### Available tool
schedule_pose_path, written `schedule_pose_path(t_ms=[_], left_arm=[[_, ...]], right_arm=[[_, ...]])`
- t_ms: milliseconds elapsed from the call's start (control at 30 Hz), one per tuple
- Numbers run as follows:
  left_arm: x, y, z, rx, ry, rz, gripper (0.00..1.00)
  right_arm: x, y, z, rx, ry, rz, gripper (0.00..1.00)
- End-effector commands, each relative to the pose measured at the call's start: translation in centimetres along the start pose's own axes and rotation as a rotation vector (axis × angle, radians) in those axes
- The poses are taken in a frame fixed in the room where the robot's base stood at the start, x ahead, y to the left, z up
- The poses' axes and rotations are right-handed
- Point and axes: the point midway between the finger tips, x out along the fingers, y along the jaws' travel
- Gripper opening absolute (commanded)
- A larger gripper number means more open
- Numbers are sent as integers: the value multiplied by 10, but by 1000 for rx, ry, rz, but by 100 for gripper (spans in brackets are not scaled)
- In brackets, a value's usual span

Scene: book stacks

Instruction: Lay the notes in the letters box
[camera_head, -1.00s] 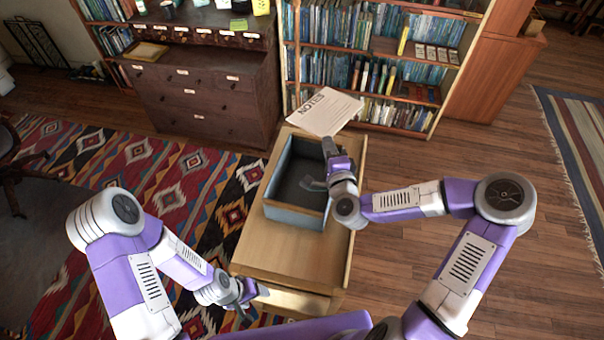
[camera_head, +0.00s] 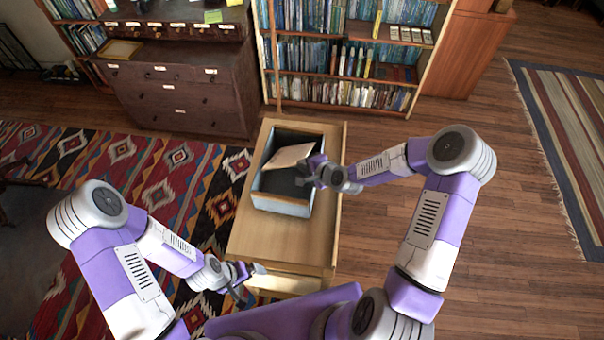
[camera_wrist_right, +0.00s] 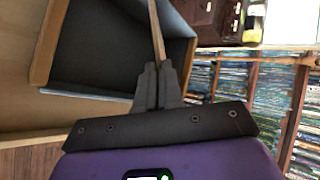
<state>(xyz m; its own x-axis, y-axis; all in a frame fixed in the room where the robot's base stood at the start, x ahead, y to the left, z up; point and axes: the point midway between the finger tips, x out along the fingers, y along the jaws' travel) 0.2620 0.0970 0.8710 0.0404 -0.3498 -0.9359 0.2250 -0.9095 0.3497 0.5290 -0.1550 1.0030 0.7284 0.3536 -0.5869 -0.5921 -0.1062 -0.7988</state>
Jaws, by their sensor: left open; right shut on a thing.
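The notes (camera_head: 288,155), a flat cream board, are tilted at the box's opening in the head view. My right gripper (camera_head: 303,175) is shut on their edge. In the right wrist view the notes (camera_wrist_right: 157,32) show edge-on, rising from the closed fingertips (camera_wrist_right: 157,75). The letters box (camera_head: 282,207) is an open blue-grey tray with a dark inside, on the wooden stand. It also shows in the right wrist view (camera_wrist_right: 42,50). No label shows on it. My left gripper (camera_head: 250,277) is open and empty, near the stand's front left corner.
The pale wooden stand (camera_head: 265,240) has bare top in front of the box. A dark drawer cabinet (camera_head: 185,95) and a bookshelf (camera_head: 340,85) stand behind. A patterned rug (camera_head: 150,160) lies to the left.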

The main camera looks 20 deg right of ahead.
Motion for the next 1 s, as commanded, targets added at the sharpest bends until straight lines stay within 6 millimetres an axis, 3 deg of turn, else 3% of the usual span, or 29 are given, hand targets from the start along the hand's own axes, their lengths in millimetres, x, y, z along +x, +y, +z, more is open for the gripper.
schedule_pose_path(t_ms=[400,733,767,900,1000], left_arm=[[-1,0,0,0,0,0,100],[1,0,0,0,0,0,100],[0,0,0,0,0,0,100],[0,0,0,0,0,0,100],[0,0,0,0,0,0,100]], right_arm=[[28,37,-7,-1,1,-2,0],[29,39,-7,-1,1,-3,0],[29,39,-7,-1,1,-2,10],[29,39,-7,-1,1,-2,31],[29,39,-7,-1,1,-2,31]])
